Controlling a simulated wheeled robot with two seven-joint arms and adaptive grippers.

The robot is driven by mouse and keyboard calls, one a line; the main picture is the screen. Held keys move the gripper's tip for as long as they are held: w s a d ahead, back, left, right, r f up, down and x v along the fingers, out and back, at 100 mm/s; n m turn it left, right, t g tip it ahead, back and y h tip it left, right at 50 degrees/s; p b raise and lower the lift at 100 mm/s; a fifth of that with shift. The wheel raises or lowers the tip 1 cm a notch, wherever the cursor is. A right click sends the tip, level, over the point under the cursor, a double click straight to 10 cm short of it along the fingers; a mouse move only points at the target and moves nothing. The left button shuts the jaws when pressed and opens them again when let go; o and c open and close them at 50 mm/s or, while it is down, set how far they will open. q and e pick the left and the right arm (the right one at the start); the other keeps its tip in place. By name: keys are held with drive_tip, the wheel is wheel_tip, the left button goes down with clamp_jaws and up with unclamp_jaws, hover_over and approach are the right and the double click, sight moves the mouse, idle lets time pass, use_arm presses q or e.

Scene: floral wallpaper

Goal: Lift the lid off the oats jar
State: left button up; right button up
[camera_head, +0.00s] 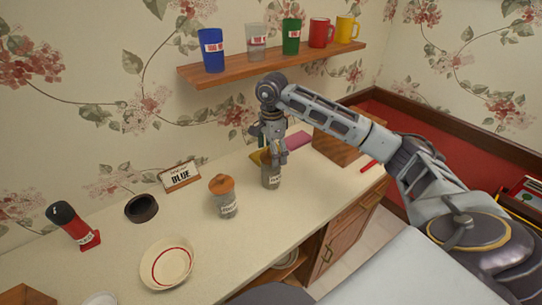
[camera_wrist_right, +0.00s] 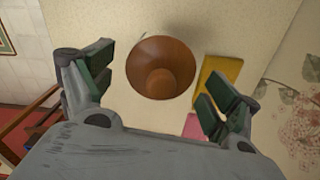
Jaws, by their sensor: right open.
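A glass jar (camera_head: 271,181) with a label stands on the counter under my right gripper (camera_head: 272,150). Its round brown lid (camera_wrist_right: 148,54) with a central knob shows in the right wrist view, between the spread fingers of my right gripper (camera_wrist_right: 159,78). The gripper is open, and no clear contact with the lid shows. In the head view the fingers partly hide this lid. A second labelled jar (camera_head: 228,208) with an orange-brown lid (camera_head: 221,184) stands to the left. The jar labels are too small to read surely. My left gripper is out of view.
A sign reading BLUE (camera_head: 181,176), a dark bowl (camera_head: 141,209), a red-and-black tumbler (camera_head: 73,225) and a plate (camera_head: 166,263) stand leftward. A wooden box (camera_head: 340,148) and yellow (camera_wrist_right: 216,78) and pink items lie near the jar. A shelf (camera_head: 220,73) with cups hangs above.

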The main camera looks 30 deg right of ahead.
drive_tip(key=shift+c, duration=0.3)
drive_tip(key=c, duration=1)
drive_tip(key=shift+s, duration=0.1)
drive_tip(key=shift+c, duration=0.9)
